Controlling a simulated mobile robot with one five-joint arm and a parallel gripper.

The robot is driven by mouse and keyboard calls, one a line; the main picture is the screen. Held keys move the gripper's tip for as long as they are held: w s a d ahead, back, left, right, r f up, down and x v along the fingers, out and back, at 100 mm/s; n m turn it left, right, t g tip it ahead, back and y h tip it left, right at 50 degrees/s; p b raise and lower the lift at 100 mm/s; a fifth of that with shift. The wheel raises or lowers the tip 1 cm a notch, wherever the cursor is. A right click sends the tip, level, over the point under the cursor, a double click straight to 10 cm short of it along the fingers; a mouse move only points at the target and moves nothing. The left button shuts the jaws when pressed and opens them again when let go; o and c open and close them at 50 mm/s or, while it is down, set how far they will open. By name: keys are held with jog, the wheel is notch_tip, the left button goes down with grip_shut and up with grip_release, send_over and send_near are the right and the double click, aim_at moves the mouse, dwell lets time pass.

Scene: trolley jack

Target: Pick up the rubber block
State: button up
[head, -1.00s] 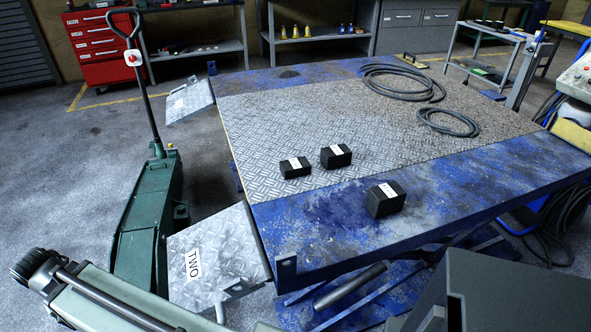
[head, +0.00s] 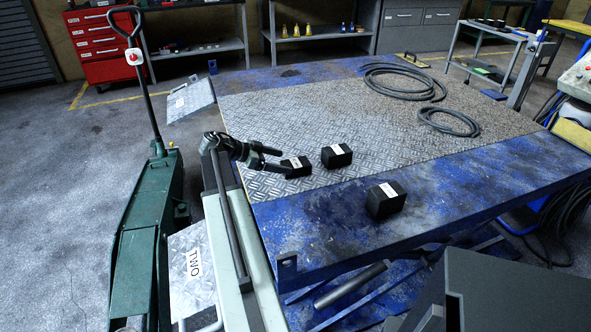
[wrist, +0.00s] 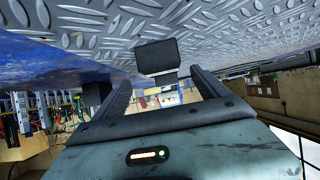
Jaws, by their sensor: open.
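Three black blocks with white labels sit on the blue lift table (head: 330,225): a left one (head: 297,167), a middle one (head: 337,156) and a right one (head: 386,200). The label words are too small to read, so I cannot tell which is rubber. My gripper (head: 281,161) is open, its fingers pointing right at the left block. In the upside-down wrist view, that block (wrist: 157,55) is just ahead of the open fingers (wrist: 162,77), not clearly between them. Another dark block (wrist: 97,93) shows beside the left finger there.
Coiled black hoses (head: 405,82) lie at the back of the tread-plate top (head: 270,120). The middle of the table top is clear.

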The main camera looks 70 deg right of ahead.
aim_at(296, 163)
jog(key=b+x, duration=0.3)
jog(key=x, duration=0.4)
jog(key=shift+w+f, duration=0.15)
jog(key=shift+f, duration=0.1)
jog(key=shift+d, duration=0.15)
jog(key=shift+r, duration=0.1)
jog(key=c, duration=1.8)
jog(key=shift+r+p, duration=0.45)
jog(key=shift+r, duration=0.1)
jog(key=shift+c, duration=0.2)
notch_tip(296, 163, up, 3)
jog(key=p, duration=0.3)
jog(key=shift+w+r, duration=0.1)
jog(key=shift+r, duration=0.05)
jog(key=s+a, duration=0.1)
jog(key=a, duration=0.4)
jog(key=s+a, duration=0.1)
jog(key=a, duration=0.4)
jog(key=s+a+p, duration=0.1)
jog(key=a, duration=0.4)
jog(key=shift+s+a+r, duration=0.3)
jog(key=shift+a+r, duration=0.05)
